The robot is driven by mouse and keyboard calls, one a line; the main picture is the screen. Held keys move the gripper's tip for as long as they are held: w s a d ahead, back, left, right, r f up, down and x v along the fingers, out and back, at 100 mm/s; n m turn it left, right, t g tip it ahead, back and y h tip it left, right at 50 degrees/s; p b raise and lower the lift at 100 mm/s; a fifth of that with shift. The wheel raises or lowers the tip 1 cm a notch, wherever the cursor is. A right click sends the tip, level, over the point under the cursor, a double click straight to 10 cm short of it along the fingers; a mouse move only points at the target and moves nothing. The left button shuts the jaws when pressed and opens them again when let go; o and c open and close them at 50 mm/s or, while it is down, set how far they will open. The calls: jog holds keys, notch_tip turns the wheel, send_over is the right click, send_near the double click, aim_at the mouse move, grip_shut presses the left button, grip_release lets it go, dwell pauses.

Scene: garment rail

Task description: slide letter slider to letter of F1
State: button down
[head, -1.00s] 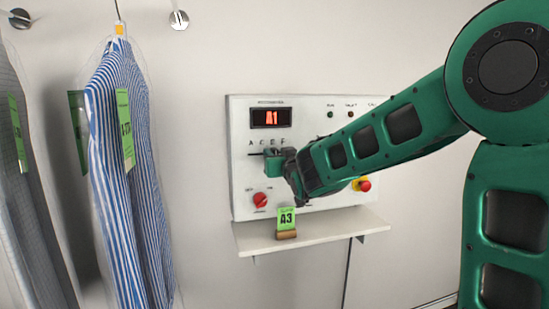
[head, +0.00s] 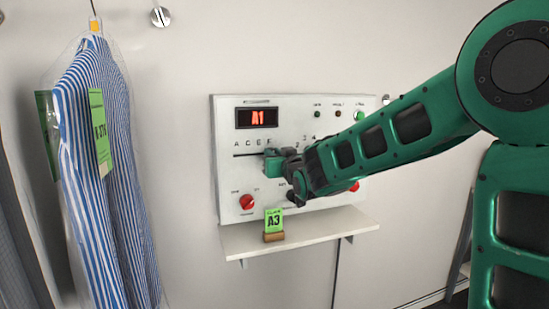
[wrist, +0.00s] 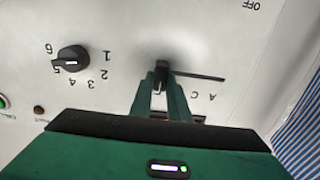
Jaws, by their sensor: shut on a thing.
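The white control panel (head: 228,175) hangs on the wall, with a horizontal slot under the letters A, C, E, F. Its red display (head: 257,118) reads A1. My gripper (head: 271,157) is at the slot, about below the F, and hides the slider in the head view. In the wrist view, my gripper (wrist: 160,78) is shut on the dark letter slider (wrist: 161,67). The bare slot (wrist: 200,76) runs from it to the right, toward the A end.
A black number dial (wrist: 72,60) sits beside the slot. A red knob (head: 247,202) is lower left on the panel. A shelf (head: 300,229) below carries a green A3 tag (head: 273,221). A bagged striped shirt (head: 110,180) hangs at the left.

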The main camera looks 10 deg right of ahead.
jog(key=shift+d, duration=0.4)
jog(key=c, duration=1.7)
grip_release()
jog(key=shift+d, duration=0.1)
jog(key=s, duration=1)
jog(key=shift+s+d+f, duration=0.1)
jog(key=shift+s+d, duration=0.2)
jog(key=shift+d, duration=0.05)
